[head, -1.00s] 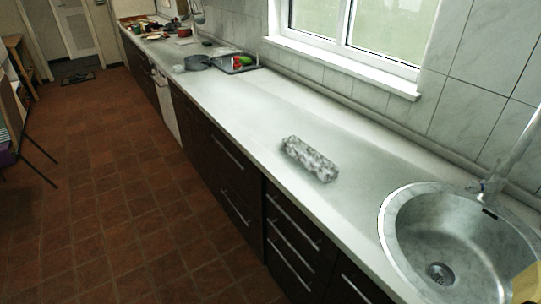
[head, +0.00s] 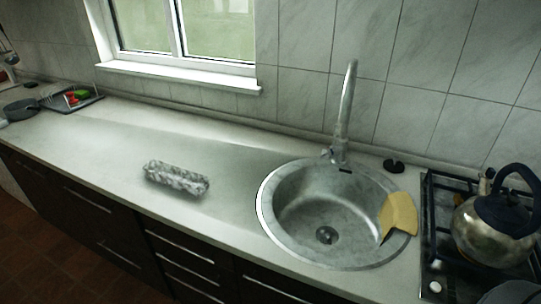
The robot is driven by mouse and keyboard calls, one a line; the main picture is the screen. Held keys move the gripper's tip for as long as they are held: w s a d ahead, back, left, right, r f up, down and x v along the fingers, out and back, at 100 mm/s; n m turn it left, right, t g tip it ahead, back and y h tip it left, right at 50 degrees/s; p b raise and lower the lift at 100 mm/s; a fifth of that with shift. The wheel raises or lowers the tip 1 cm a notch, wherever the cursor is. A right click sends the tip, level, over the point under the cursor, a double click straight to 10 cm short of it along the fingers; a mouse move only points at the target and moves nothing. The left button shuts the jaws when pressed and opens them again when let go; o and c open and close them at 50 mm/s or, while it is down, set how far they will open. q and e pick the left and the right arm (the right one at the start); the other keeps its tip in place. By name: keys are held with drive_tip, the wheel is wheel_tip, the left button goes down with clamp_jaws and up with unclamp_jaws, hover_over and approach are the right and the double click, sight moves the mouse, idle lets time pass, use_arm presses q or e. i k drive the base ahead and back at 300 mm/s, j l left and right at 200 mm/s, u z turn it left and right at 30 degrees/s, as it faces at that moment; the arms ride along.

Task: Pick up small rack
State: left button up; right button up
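At the far left of the counter, a dark tray (head: 92,101) holds red and green items (head: 76,95). Thin wire-like lines beside them may be a small rack, but they are too small to tell for sure. A grey, mottled, oblong object (head: 176,178) lies alone on the counter left of the sink; I cannot tell what it is. Neither of my grippers is in view.
A round sink (head: 330,215) with a tall tap (head: 345,110) has a yellow cloth (head: 398,215) over its right rim. A kettle (head: 490,232) stands on the stove at the right. The counter (head: 100,150) is clear between tray and mottled object.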

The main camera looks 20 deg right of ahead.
sight(192, 184)
drive_tip(key=i+j+z, duration=0.1)
drive_tip(key=j+z, duration=0.8)
drive_tip(key=j, duration=0.2)
